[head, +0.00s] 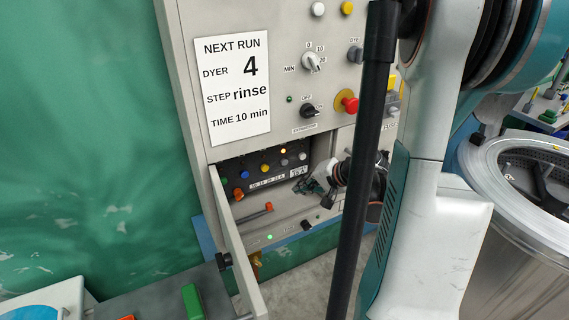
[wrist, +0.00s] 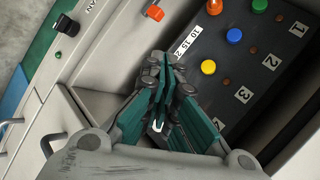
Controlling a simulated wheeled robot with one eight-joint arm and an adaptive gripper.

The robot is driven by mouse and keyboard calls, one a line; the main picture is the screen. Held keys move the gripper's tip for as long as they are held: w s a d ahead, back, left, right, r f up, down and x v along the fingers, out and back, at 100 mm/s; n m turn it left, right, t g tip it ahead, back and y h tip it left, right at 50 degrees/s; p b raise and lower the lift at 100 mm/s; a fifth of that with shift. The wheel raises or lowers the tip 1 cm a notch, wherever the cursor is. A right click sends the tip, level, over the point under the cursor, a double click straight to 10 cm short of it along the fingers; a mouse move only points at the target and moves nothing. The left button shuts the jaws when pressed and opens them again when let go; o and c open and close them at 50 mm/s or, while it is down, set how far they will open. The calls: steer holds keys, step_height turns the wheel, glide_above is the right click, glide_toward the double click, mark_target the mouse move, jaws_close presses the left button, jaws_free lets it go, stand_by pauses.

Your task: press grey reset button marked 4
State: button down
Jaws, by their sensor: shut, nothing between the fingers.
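The grey button (head: 284,161), fourth in a row on a dark recessed panel (head: 254,165), shows in the head view below a lit amber lamp. In the wrist view the label 4 (wrist: 218,125) is visible, but the grey button is hidden behind my fingers. My gripper (head: 306,187) is shut and empty, in front of the recess and to the lower right of the button in the head view. In the wrist view its closed fingertips (wrist: 160,66) lie over the panel's edge. I cannot tell whether they touch anything.
A sign (head: 237,85) reads dyer 4. An open door (head: 238,245) stands left of the recess. A red knob (head: 349,103) sits above, and a steel drum (head: 520,245) stands at right.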

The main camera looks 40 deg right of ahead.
steer(key=w+d, duration=0.2)
steer(key=w, duration=0.6)
steer(key=shift+w, duration=0.1)
stand_by(1.4)
steer(key=shift+w, duration=0.2)
steer(key=shift+w+d, duration=0.15)
steer(key=shift+w, duration=0.35)
stand_by(0.8)
steer(key=shift+s, duration=0.1)
steer(key=shift+s+a, duration=0.2)
steer(key=shift+s, duration=0.6)
steer(key=shift+s, duration=0.1)
steer(key=shift+s+a+b, duration=0.15)
steer(key=shift+s+a, duration=0.05)
steer(key=shift+s, duration=0.6)
steer(key=shift+s+a+b, duration=0.15)
steer(key=shift+s+a, duration=0.05)
steer(key=shift+s, duration=0.55)
steer(key=shift+s+a+b, duration=0.15)
steer(key=shift+s+a, duration=0.05)
steer(key=shift+s, duration=0.6)
